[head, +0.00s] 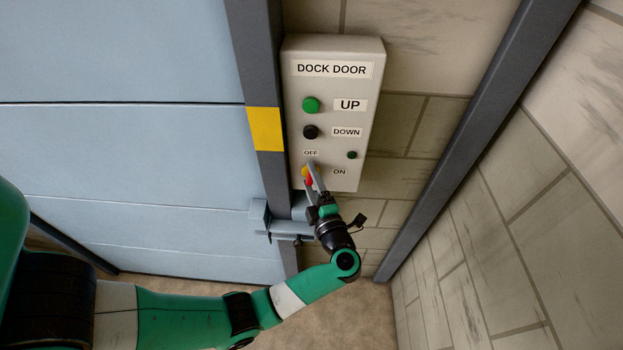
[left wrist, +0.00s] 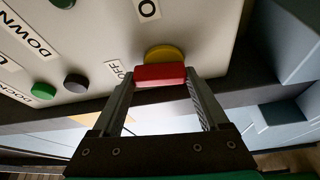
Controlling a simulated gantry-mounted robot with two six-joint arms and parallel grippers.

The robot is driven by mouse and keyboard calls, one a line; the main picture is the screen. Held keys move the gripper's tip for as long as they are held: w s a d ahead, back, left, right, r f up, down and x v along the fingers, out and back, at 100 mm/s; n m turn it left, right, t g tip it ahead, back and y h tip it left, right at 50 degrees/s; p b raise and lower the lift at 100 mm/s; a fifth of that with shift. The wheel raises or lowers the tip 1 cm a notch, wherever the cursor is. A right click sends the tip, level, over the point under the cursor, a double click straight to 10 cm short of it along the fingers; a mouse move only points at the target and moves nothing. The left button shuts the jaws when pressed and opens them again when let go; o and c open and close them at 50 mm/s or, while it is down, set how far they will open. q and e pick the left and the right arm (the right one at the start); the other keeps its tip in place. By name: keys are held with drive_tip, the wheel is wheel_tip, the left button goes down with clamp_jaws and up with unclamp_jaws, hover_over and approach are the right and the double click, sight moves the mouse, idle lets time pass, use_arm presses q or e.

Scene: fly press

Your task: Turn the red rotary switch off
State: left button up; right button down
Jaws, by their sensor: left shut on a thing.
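The red rotary switch (head: 309,182) sits on a yellow round base (head: 305,171) low on the grey DOCK DOOR panel (head: 331,210). An OFF label (head: 311,153) is above it and an ON label (head: 339,171) to its right. My left gripper (head: 312,178) reaches up from below and is shut on the switch handle. In the left wrist view the red handle (left wrist: 160,74) lies between the two fingertips, in front of the yellow base (left wrist: 165,54). The fingers partly hide the switch in the head view, and I cannot tell exactly where it points. My right gripper is not in view.
A green UP button (head: 311,105), a black DOWN button (head: 310,132) and a small dark green lamp (head: 352,155) are on the panel. A grey post (head: 256,60) and a bracket (head: 285,227) stand close by on the left and below. Free room lies to the panel's right.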

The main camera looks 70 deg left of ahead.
use_arm(q)
drive_tip(key=shift+n+h, duration=0.4)
drive_tip(key=shift+n, duration=0.4)
drive_tip(key=o, duration=1.2)
drive_tip(key=shift+o, duration=0.2)
drive_tip(key=d, duration=1.1)
drive_tip(key=shift+s+d, duration=0.25)
drive_tip(key=shift+s, duration=0.2)
